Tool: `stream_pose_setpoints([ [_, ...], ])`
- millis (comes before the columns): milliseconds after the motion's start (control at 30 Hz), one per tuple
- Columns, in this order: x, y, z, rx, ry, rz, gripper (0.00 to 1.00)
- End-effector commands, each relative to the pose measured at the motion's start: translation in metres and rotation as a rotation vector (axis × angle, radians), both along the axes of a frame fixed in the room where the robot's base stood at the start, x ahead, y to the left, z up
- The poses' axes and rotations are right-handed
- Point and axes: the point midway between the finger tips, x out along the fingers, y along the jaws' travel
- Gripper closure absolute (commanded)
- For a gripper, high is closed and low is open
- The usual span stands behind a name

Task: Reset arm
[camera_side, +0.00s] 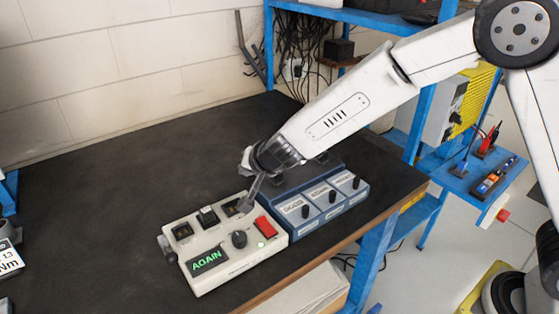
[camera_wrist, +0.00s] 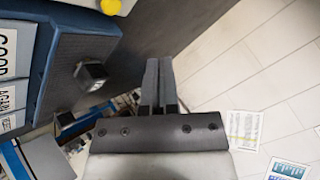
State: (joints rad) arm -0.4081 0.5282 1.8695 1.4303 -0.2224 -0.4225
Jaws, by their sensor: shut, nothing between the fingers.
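My arm reaches in from the right in the side view. My gripper (camera_side: 246,205) points down at the back right corner of a white control box (camera_side: 215,275). I cannot tell whether the fingertips touch it. The box has a screen reading AGAIN (camera_side: 207,261) in green, a black knob (camera_side: 239,239), a red switch (camera_side: 265,226), a small green light and several dark square parts along its back. In the wrist view my gripper (camera_wrist: 158,62) shows its two fingers together with nothing between them.
A blue box (camera_side: 325,221) with three black knobs and white labels stands right of the white box; its side also shows in the wrist view (camera_wrist: 70,60). A blue shelf frame (camera_side: 269,45) and cables stand behind.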

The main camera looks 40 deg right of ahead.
Motion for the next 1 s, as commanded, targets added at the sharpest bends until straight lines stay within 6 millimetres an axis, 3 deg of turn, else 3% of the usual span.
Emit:
stream_pose_setpoints([
  [267,-0.003,-0.005,0.002,-0.007,0.001,0.016,1.00],
  [467,-0.015,-0.023,0.005,-0.037,0.012,0.084,1.00],
  [667,-0.043,-0.051,0.006,-0.091,0.053,0.196,1.00],
  [1000,-0.114,-0.105,-0.005,-0.208,0.198,0.387,1.00],
])
